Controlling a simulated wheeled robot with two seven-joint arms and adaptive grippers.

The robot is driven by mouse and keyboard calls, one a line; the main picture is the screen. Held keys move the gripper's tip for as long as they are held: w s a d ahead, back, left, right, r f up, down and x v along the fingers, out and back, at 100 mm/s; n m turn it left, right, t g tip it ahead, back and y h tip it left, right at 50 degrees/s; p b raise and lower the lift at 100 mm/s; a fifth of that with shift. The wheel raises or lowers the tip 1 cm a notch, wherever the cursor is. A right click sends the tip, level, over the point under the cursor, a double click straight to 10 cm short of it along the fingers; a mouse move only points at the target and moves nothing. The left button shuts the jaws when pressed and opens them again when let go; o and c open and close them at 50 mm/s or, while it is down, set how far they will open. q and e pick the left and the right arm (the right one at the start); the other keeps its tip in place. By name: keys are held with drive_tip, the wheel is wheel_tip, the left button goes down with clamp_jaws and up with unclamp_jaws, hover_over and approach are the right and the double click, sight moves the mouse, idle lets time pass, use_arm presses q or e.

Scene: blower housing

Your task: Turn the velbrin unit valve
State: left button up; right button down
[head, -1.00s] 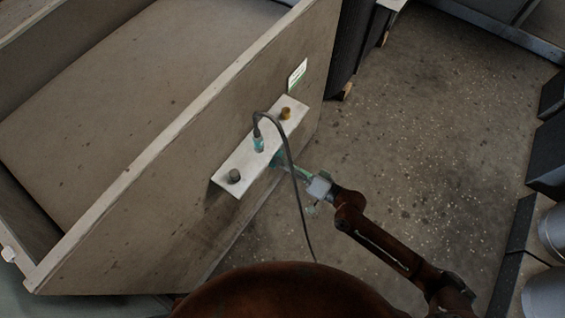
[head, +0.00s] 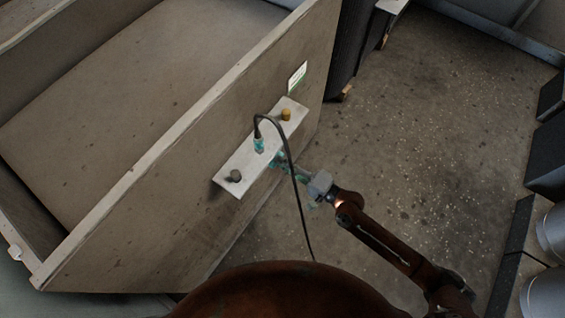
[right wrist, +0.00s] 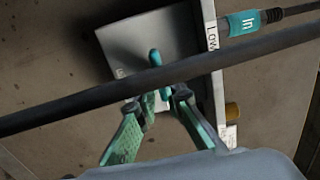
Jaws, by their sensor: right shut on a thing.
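The unit is a pale box (head: 228,168) on the side wall of the large housing. A teal valve handle (right wrist: 156,60) sticks out of its lower face in the right wrist view. My right gripper (right wrist: 157,98) has its green fingers on either side of the handle's end and is shut on it. The black cable crosses in front and hides part of the handle and fingers. In the head view the right gripper (head: 281,160) is at the box's lower right edge, and the handle is hard to make out. My left gripper is not in view.
The cable hangs close to my right gripper. A dark knob (head: 235,176) and a brass knob (head: 286,115) sit on the box. The floor (head: 430,130) to the right is clear.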

drive_tip(key=shift+w+d, duration=0.1)
drive_tip(key=shift+w, duration=0.05)
drive_tip(key=c, duration=2)
unclamp_jaws()
drive_tip(key=v, duration=1.2)
